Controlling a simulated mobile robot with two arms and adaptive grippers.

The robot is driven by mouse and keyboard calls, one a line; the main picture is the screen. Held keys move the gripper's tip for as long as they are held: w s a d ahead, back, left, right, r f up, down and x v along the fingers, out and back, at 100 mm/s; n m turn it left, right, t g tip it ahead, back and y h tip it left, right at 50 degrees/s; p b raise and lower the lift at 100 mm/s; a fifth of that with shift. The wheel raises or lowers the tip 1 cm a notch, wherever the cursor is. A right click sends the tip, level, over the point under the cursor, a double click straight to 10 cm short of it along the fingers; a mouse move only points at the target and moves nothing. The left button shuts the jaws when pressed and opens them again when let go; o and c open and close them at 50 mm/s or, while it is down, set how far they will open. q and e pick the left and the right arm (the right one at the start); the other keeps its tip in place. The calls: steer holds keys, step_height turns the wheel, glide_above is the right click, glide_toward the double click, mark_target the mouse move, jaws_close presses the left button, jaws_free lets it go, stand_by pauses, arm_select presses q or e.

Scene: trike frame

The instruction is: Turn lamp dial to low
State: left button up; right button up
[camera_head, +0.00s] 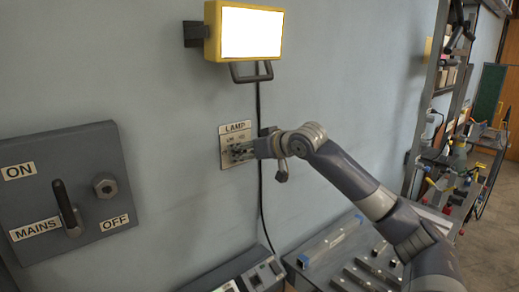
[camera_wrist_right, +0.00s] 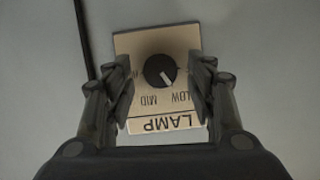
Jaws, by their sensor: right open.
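The lamp plate (camera_head: 229,132) is a small pale panel on the wall, labelled LAMP. In the right wrist view the plate (camera_wrist_right: 135,43) appears upside down. Its round black dial (camera_wrist_right: 160,71) has a white mark pointing down and right in that view, between the MID and LOW labels. My right gripper (camera_head: 241,152) is in front of the plate and hides most of the dial in the head view. Its open fingers (camera_wrist_right: 162,88) stand either side of the dial, apart from it. The lamp (camera_head: 251,32) above is yellow-framed and lit bright white. My left gripper is not in view.
A grey mains box (camera_head: 92,165) with a black lever is on the wall at left. A black cable (camera_head: 259,205) hangs beside the plate. Below right is a bench with a metal bar (camera_head: 330,241) and other parts. Cluttered shelves (camera_head: 450,170) stand at far right.

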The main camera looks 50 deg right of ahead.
steer(key=v, duration=1.1)
steer(key=shift+s, duration=0.15)
stand_by(0.4)
